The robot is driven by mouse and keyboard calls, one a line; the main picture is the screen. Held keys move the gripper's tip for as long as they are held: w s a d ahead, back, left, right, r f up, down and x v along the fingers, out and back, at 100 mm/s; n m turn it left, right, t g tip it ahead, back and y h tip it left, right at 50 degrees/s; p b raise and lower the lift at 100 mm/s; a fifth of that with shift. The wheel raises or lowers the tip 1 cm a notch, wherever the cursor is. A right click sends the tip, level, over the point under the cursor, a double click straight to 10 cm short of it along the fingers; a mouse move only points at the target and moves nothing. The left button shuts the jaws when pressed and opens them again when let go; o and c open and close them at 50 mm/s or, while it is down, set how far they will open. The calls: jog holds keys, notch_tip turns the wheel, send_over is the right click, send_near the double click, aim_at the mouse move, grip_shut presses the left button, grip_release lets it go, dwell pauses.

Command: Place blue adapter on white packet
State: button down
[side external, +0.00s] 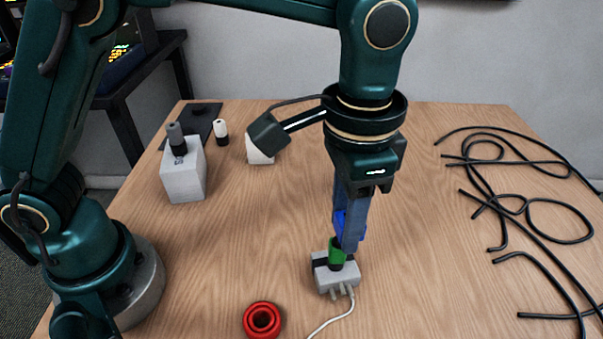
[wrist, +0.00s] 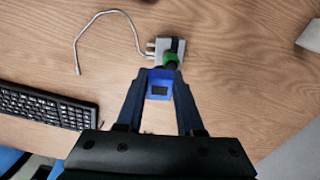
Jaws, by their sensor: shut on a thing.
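My gripper (side external: 347,235) points down over the middle of the table and is shut on the blue adapter (wrist: 160,90). The adapter is a bright blue block with a dark opening, between the two fingers in the wrist view. In the side view only a blue sliver of the adapter (side external: 340,222) shows between the fingers. A small white block (side external: 259,150), partly hidden behind my arm's wrist camera, stands farther back to the left. It may be the white packet, but I cannot tell for sure. The adapter is well apart from it.
Below the fingers a grey plug box (side external: 322,278) with a white cord bears a green piece (side external: 336,250); contact with the adapter is unclear. Red rings (side external: 262,320) lie in front. A pale box (side external: 183,178) stands left, black cables (side external: 520,210) right. A keyboard (wrist: 45,106) shows.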

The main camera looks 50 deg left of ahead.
jog(key=shift+a+r, duration=0.35)
jog(key=shift+a, duration=0.15)
jog(key=w+a+r+n, duration=0.2)
jog(key=w+a+n, duration=0.2)
jog(key=a, duration=0.5)
jog(key=w+a+r+n, duration=0.2)
jog(key=w+a+n, duration=0.15)
jog(key=a, duration=0.55)
jog(key=s+a+r+n, duration=0.15)
jog(key=a+n, duration=0.25)
jog(key=a, duration=0.6)
jog(key=s+a+r+n, duration=0.1)
jog(key=s+a+n, duration=0.25)
jog(key=a, duration=0.65)
jog(key=w+d+f, duration=0.3)
jog(key=w+d, duration=0.1)
jog(key=w+d+f, duration=0.4)
jog(key=shift+w+d+f, duration=0.1)
jog(key=shift+d, duration=0.05)
jog(key=shift+f, duration=2)
jog(key=shift+f, duration=0.1)
jog(key=c, duration=0.5)
grip_release()
jog(key=shift+c, duration=0.2)
